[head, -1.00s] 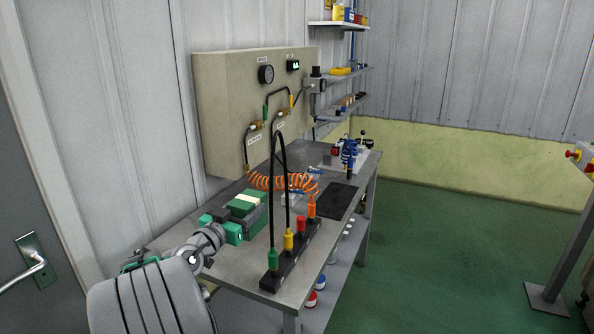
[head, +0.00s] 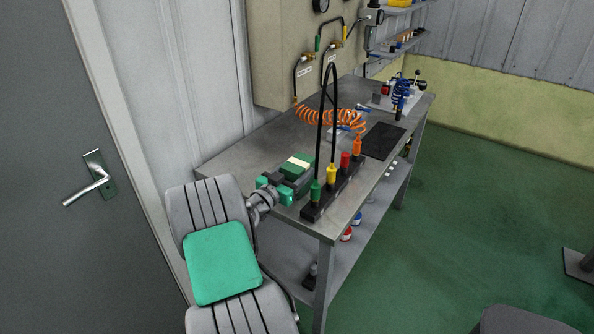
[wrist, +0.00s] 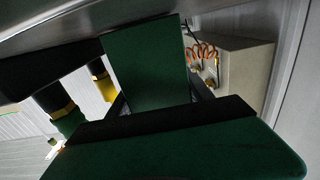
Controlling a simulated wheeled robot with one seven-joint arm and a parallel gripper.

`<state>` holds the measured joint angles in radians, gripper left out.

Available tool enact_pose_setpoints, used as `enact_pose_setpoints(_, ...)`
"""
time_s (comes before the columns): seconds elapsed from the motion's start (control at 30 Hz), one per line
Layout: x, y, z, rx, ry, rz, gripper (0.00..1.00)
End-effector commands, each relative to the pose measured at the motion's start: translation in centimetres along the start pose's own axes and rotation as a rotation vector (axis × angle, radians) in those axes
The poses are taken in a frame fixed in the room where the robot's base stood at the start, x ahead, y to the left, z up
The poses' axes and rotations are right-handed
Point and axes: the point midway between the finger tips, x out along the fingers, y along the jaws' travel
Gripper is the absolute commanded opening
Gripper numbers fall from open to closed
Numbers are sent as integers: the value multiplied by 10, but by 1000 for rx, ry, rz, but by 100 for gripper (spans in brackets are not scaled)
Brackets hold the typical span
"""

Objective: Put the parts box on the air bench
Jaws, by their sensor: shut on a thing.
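The parts box (head: 300,164) is a green box with a cream strip on top. In the head view it is at the near left part of the air bench (head: 240,158), a grey metal table. My gripper (head: 286,186) reaches in from the near left and is shut on the box. In the wrist view, the box's green face (wrist: 148,62) fills the middle, between the fingers. I cannot tell whether the underside of the box touches the bench top.
A black rail (head: 335,195) with coloured connectors and a tall black hose loop stands just right of the box. An orange coiled hose (head: 330,122) and a dark mat (head: 383,141) lie beyond. The bench is bare left of the box. A door (head: 95,180) is at left.

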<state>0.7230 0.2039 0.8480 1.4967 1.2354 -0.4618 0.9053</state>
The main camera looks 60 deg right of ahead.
Motion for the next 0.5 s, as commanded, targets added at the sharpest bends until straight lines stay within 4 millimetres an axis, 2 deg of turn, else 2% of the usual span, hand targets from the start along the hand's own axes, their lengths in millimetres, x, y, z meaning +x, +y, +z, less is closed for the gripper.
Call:
enact_pose_setpoints(0.07, 0, 0, 3, 1, 1, 0, 2)
enact_pose_setpoints(0.1, 0, 0, 3, 0, 0, 0, 61)
enact_pose_setpoints(0.33, 0, 0, 2, 0, 0, 0, 79)
enact_pose_setpoints(0.5, 0, 0, 2, 0, 0, 0, 81)
